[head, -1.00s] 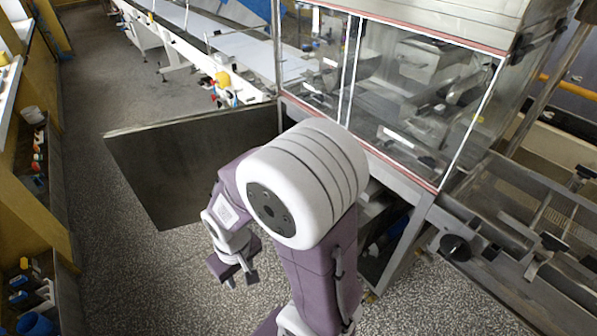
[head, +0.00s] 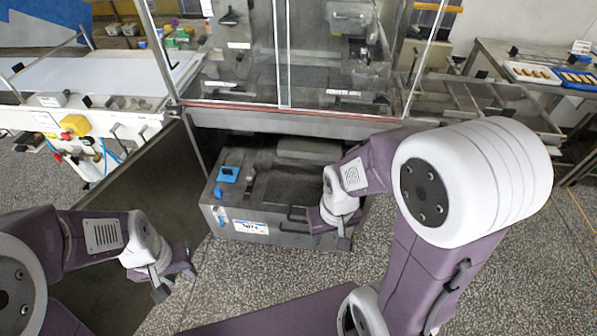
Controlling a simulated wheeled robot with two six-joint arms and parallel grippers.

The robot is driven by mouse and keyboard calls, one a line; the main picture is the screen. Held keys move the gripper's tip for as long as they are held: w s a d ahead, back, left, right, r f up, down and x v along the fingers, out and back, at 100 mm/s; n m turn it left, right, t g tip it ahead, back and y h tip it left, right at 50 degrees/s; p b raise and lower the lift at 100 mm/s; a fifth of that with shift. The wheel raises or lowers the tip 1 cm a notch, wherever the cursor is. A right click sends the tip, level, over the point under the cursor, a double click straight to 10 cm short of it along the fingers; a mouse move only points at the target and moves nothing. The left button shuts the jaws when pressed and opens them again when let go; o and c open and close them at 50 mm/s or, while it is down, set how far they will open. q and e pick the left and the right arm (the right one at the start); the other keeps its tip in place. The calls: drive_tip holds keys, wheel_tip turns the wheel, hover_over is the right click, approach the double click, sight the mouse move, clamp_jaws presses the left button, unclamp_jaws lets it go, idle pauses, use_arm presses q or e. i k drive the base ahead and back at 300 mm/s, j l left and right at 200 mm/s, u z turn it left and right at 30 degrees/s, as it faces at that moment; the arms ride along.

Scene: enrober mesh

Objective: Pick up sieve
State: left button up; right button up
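I cannot make out a sieve for certain in the head view. A grey metal drawer or tank (head: 270,232) sits low under the glass-fronted machine (head: 310,70), with handles (head: 293,215) on its front. My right gripper (head: 328,230) is in front of the right part of this drawer, near the handles. Whether it touches them, and whether it is open or shut, I cannot tell. My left gripper (head: 174,283) is at the lower left, its fingers apart, with nothing seen between them, clear of the drawer.
A blue block (head: 228,174) lies on the drawer's left top. A dark open door panel (head: 120,220) stands left of the drawer. A white conveyor (head: 95,75) with a yellow-and-red switch box (head: 74,125) is at left. Trays of food (head: 530,71) lie at far right. Speckled floor is free at right.

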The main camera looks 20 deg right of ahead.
sight(252, 173)
drive_tip(key=i+j+z, duration=0.15)
drive_tip(key=j+z, duration=0.3)
drive_tip(key=j, duration=0.2)
drive_tip(key=j+z, duration=0.4)
drive_tip(key=j, duration=0.25)
drive_tip(key=j+z, duration=0.45)
drive_tip(key=j, duration=0.25)
